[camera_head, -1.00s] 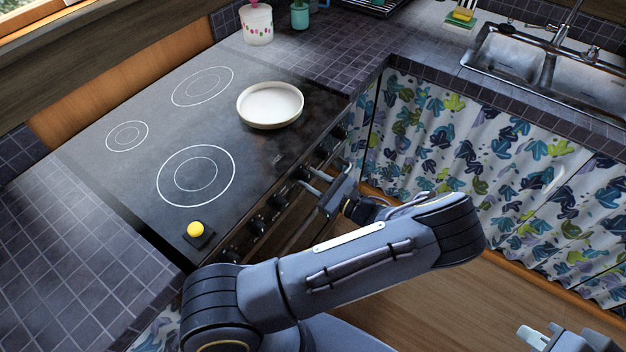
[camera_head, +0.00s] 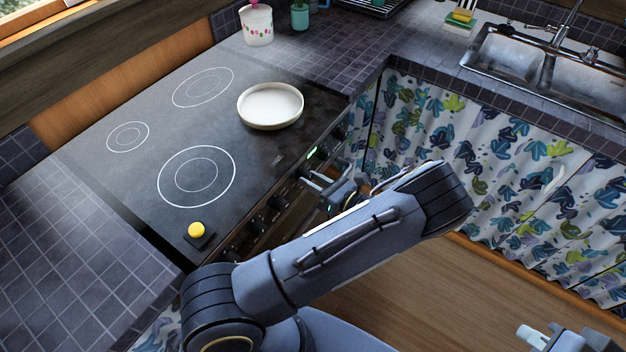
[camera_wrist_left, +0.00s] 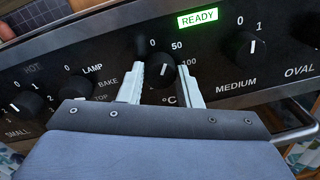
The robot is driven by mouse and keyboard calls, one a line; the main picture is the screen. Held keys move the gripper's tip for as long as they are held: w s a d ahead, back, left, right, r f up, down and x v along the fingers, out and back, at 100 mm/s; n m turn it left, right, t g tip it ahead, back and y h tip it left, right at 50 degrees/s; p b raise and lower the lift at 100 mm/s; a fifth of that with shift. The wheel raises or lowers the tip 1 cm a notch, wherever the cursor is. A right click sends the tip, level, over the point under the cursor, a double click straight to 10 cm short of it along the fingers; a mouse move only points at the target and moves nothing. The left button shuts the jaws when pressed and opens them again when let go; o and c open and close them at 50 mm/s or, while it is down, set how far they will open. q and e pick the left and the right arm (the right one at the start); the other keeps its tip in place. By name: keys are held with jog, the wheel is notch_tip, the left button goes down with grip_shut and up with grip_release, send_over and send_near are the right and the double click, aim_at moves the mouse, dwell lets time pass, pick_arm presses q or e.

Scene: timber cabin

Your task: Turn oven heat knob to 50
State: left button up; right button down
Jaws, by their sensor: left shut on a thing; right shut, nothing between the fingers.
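The oven heat knob (camera_wrist_left: 160,74) is black and round, on the dark front panel, with 0, 50, 100 and °C printed around it. Its short white mark tilts up and slightly right, roughly toward the 50. My left gripper (camera_wrist_left: 163,70) has one finger on each side of this knob and is shut on it. In the head view the left gripper (camera_head: 318,184) is at the oven's front edge, and the knob is mostly hidden there. A green READY display (camera_wrist_left: 197,18) is lit above the knob. My right gripper (camera_head: 535,338) is shut and empty at the lower right.
Neighbouring knobs sit close by: the lamp and bake knob (camera_wrist_left: 75,84) at left and the medium knob (camera_wrist_left: 243,48) at right. An oven handle (camera_wrist_left: 290,130) runs below. A white pan (camera_head: 270,105) and a yellow-topped timer (camera_head: 197,231) stand on the cooktop (camera_head: 110,180).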

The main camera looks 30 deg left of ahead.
pick_arm(q)
jog(key=shift+w+m, duration=0.1)
jog(key=shift+m, duration=1.6)
jog(key=o, duration=1)
jog(key=shift+c, duration=0.2)
jog(key=shift+d, duration=0.1)
jog(key=d+b, duration=0.1)
jog(key=d, duration=0.6)
jog(key=shift+s+d+r, duration=0.15)
jog(key=shift+s+d, duration=0.2)
jog(key=shift+s, duration=0.1)
jog(key=shift+a, duration=0.1)
